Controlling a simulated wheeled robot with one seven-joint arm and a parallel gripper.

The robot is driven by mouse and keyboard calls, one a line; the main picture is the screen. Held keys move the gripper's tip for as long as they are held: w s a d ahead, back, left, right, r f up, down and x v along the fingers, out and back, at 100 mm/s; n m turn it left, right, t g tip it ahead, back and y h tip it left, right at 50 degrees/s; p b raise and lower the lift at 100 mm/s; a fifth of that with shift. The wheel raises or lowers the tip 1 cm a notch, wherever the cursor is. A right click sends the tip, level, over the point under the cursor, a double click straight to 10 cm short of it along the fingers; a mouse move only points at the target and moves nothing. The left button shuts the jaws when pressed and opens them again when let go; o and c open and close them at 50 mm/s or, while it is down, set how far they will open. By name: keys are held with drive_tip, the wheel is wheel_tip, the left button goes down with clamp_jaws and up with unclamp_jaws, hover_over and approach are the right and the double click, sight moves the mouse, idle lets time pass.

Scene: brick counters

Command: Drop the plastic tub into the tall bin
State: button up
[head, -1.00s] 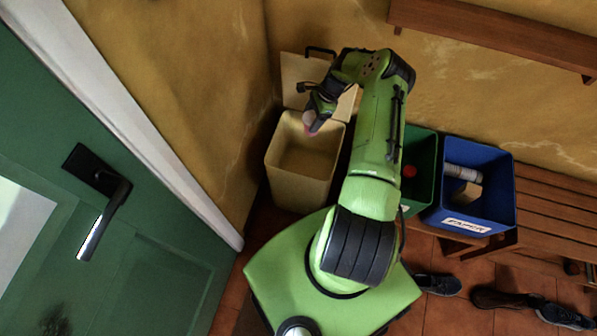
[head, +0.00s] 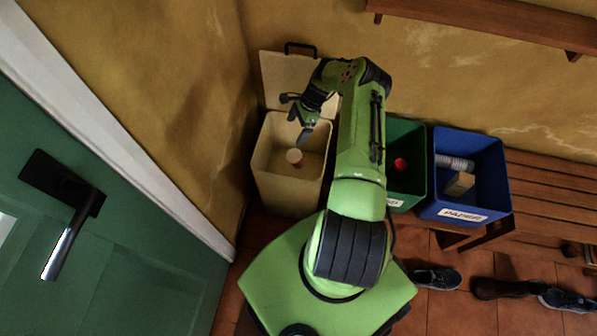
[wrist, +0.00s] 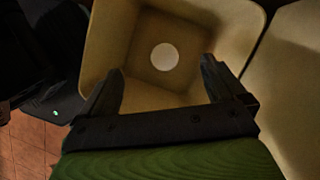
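The tall bin (head: 262,182) is cream, with its lid (head: 277,82) raised against the wall. The plastic tub (head: 294,156), small with a pale round end and some red on its side, is inside the bin's walls, below my gripper (head: 304,128). I cannot tell whether it rests on the floor of the bin. In the wrist view the tub (wrist: 164,57) shows as a pale disc inside the bin (wrist: 232,22), apart from the fingers. My gripper (wrist: 162,72) is open and empty over the bin's opening.
A green bin (head: 413,150) with a red item and a blue paper bin (head: 482,150) with a few items stand to the right. A slatted bench (head: 555,190) is beyond them. Shoes (head: 437,280) lie on the tiles. A green door (head: 110,250) is at the left.

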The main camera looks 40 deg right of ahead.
drive_tip(key=p+v, duration=0.4)
drive_tip(key=v, duration=1.1)
drive_tip(key=shift+d+r, duration=0.15)
drive_tip(key=shift+r, duration=0.2)
drive_tip(key=shift+s+f, duration=0.1)
